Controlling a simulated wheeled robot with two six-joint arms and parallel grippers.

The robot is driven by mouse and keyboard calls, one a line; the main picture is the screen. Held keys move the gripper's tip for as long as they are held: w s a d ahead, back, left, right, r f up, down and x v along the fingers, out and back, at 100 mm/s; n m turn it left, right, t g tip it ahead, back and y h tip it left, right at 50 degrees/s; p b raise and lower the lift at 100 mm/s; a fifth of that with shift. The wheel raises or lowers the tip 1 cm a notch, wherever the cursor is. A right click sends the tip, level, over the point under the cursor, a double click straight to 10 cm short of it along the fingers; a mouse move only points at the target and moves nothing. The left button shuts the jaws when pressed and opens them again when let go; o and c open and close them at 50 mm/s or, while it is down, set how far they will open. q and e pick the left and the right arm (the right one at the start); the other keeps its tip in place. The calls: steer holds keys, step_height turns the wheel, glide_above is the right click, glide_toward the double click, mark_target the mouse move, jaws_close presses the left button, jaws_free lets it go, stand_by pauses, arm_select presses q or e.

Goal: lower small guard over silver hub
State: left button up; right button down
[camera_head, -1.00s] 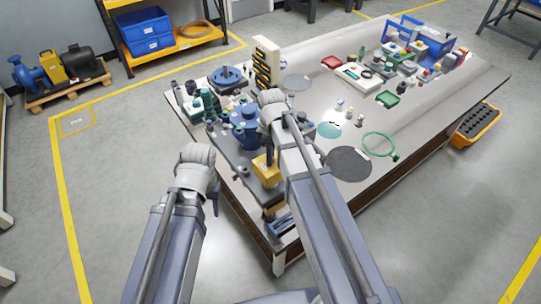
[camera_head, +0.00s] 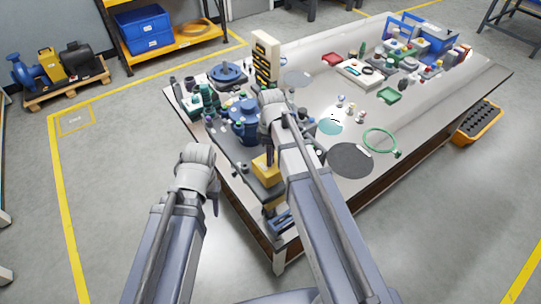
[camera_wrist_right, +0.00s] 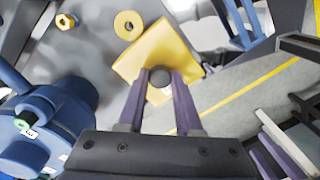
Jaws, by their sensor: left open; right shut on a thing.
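The small yellow guard (camera_head: 265,169) is at the front edge of the workbench, below my right gripper (camera_head: 270,147). In the right wrist view the guard (camera_wrist_right: 167,45) is a flat-sided yellow piece at the fingertips, and my right gripper (camera_wrist_right: 160,76) is shut on it. A round grey part (camera_wrist_right: 161,78) shows between the fingertips; I cannot tell whether it is the silver hub. Any gap between guard and hub is hidden. My left gripper (camera_head: 214,197) is open and empty, away from the bench front, over the floor.
A blue pump body (camera_head: 243,122) stands just left of my right gripper; it is also at left in the wrist view (camera_wrist_right: 45,120). A yellow ring (camera_wrist_right: 128,25) and a brass nut (camera_wrist_right: 66,21) lie nearby. A dark round mat (camera_head: 350,160) lies right of my arm.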

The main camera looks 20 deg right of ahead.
steer(key=shift+f, duration=0.15)
steer(key=shift+f+b, duration=0.25)
steer(key=shift+b, duration=0.15)
steer(key=c, duration=0.5)
jaws_free()
steer(key=shift+r, duration=0.1)
steer(key=shift+r, duration=0.1)
steer(key=shift+r+p, duration=2.45)
steer(key=shift+p, duration=0.2)
steer(key=s+a+m+h, duration=0.1)
steer(key=s+a+m, duration=0.8)
steer(key=s, duration=0.5)
steer(key=shift+s+a, duration=0.2)
steer(key=shift+a, duration=0.55)
